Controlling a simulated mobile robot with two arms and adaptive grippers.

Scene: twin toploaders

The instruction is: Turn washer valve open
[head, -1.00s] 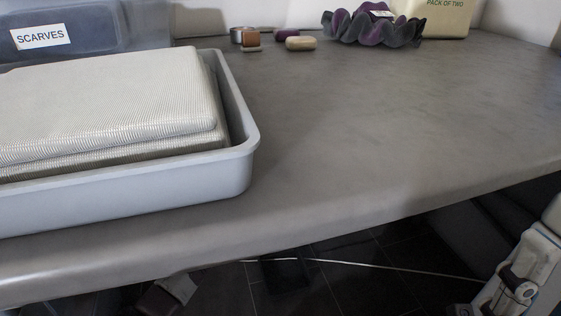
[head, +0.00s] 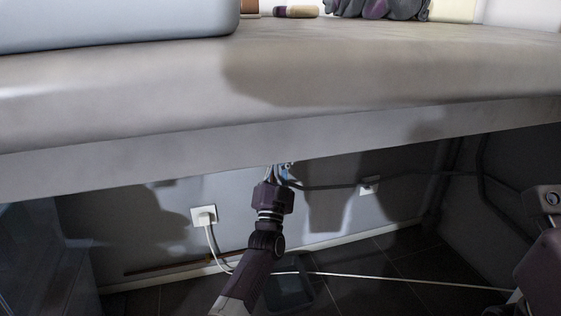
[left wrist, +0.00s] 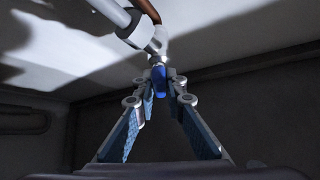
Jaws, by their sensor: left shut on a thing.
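The washer valve has a small blue handle (left wrist: 159,80) on a silver body (left wrist: 154,45) in the left wrist view. A white pipe and a copper-coloured pipe meet at that body. My left gripper (left wrist: 163,92) is shut on the blue handle, with its fingertips on either side of it. In the head view my left gripper (head: 279,172) reaches up under the counter. A bit of blue (head: 286,174) shows beside its fingers, and the counter edge hides what lies above. The handle's exact angle is hard to tell. My right gripper is not in view.
The thick counter (head: 330,130) overhangs my left gripper. A wall socket with a white plug (head: 204,216) is left of my arm, and another outlet (head: 369,187) is to the right. A pale cable (head: 400,280) crosses low in front. A blue-grey tub (head: 110,25) stands on the counter.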

